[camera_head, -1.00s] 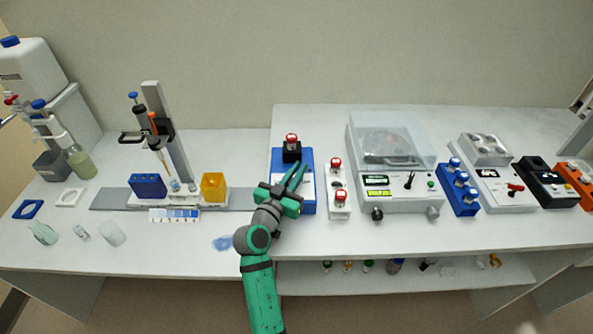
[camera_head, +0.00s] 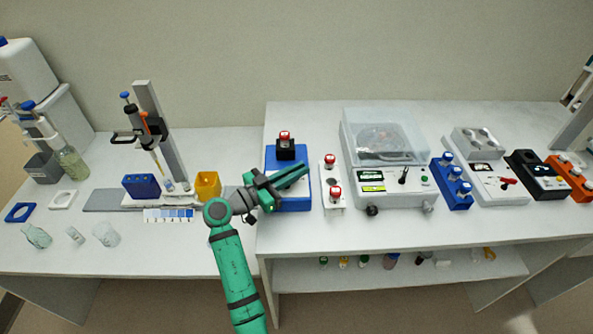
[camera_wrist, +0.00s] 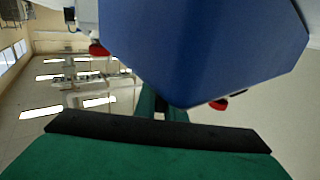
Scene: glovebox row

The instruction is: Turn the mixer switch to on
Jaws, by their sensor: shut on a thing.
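The mixer looks to be the blue box (camera_head: 294,205) with a black top (camera_head: 286,150) that holds a red-capped tube (camera_head: 285,135). My gripper (camera_head: 304,168) lies across the front of this box, its fingers close together and pointing right and back. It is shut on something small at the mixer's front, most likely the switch. The fingers hide the switch, so its position cannot be read. In the wrist view the blue mixer body (camera_wrist: 200,45) fills the upper middle, very close to the gripper.
Right of the mixer stand a white rack (camera_head: 333,190) with red-capped tubes and a centrifuge (camera_head: 398,188) with a clear lid. A yellow box (camera_head: 207,186) and a pipette stand (camera_head: 160,130) are to the left.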

